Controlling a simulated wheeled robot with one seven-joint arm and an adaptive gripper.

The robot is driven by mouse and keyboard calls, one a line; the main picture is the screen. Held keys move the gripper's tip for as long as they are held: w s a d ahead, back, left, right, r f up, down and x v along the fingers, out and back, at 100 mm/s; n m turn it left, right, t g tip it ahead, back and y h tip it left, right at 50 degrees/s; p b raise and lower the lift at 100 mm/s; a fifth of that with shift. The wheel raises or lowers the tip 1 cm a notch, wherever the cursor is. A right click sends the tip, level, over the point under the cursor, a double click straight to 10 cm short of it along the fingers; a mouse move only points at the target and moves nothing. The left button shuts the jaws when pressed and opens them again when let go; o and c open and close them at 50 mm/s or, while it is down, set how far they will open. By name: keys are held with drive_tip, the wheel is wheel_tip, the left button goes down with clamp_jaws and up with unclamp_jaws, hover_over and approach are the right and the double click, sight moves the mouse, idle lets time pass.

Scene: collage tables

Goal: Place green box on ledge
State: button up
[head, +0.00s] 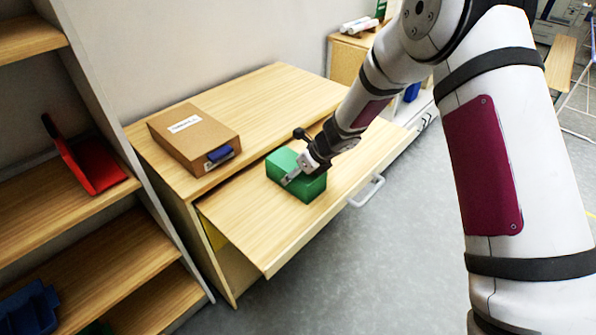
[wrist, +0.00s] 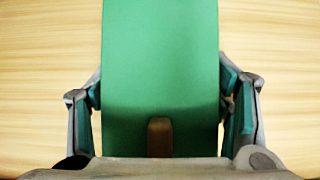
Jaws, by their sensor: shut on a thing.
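A green box (head: 297,180) is on or just above the pulled-out wooden ledge (head: 250,226) of the cabinet; I cannot tell whether it touches the wood. My gripper (head: 306,167) is shut on the green box from above. In the wrist view the green box (wrist: 160,70) fills the middle, with the two fingers of my gripper (wrist: 165,108) on its left and right sides. Wood grain shows around it. The underside of the box is hidden.
A brown cardboard box (head: 194,138) with a white label and a blue piece lies on the cabinet top (head: 275,95). A white handle (head: 366,191) sits on the ledge's front. A shelf with a red bin (head: 95,168) stands at left. Grey floor (head: 385,265) is clear in front.

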drive_tip(key=o, duration=1.2)
drive_tip(key=shift+f, duration=0.1)
drive_tip(key=shift+r, duration=0.2)
drive_tip(key=p+v, duration=0.1)
drive_tip(key=v, duration=1.1)
